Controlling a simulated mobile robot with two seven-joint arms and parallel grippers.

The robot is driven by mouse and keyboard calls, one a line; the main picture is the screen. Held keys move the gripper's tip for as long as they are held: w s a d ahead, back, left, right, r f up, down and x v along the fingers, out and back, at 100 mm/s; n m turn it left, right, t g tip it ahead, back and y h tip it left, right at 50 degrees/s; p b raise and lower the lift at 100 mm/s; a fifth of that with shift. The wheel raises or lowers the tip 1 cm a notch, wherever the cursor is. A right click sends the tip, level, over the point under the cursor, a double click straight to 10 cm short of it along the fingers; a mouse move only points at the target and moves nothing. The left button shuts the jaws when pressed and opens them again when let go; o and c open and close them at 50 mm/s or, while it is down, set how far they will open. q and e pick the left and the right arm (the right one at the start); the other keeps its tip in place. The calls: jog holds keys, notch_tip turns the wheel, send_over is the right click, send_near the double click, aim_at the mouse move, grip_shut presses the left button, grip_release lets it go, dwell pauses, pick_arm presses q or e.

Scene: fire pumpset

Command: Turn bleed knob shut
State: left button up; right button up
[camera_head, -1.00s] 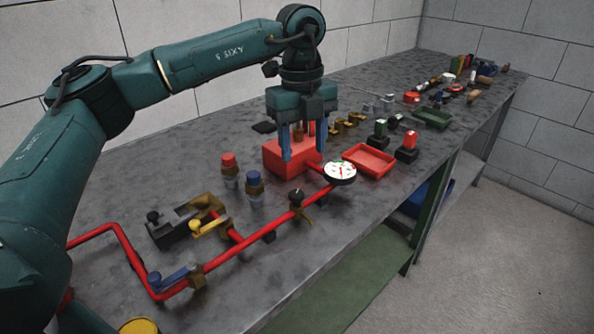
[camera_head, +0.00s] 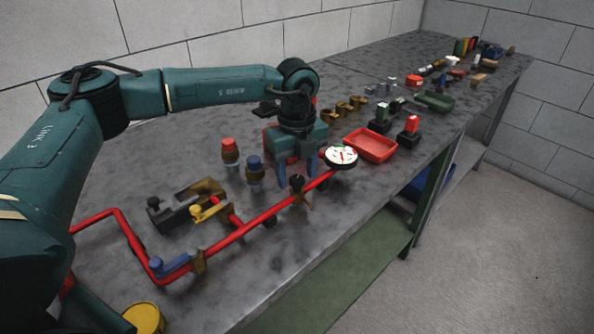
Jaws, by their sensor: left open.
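My right gripper is not in view.
A yellow-handled valve (camera_head: 209,212) and a blue-handled valve (camera_head: 171,263) sit further left along the pipe. Red-capped (camera_head: 230,150) and blue-capped (camera_head: 254,168) fittings stand left of the gripper. A red tray (camera_head: 371,145) lies right.

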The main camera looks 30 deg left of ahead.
pick_arm(q)
jog(key=shift+f, duration=0.3)
jog(key=shift+c, duration=0.4)
jog(key=c, duration=0.9)
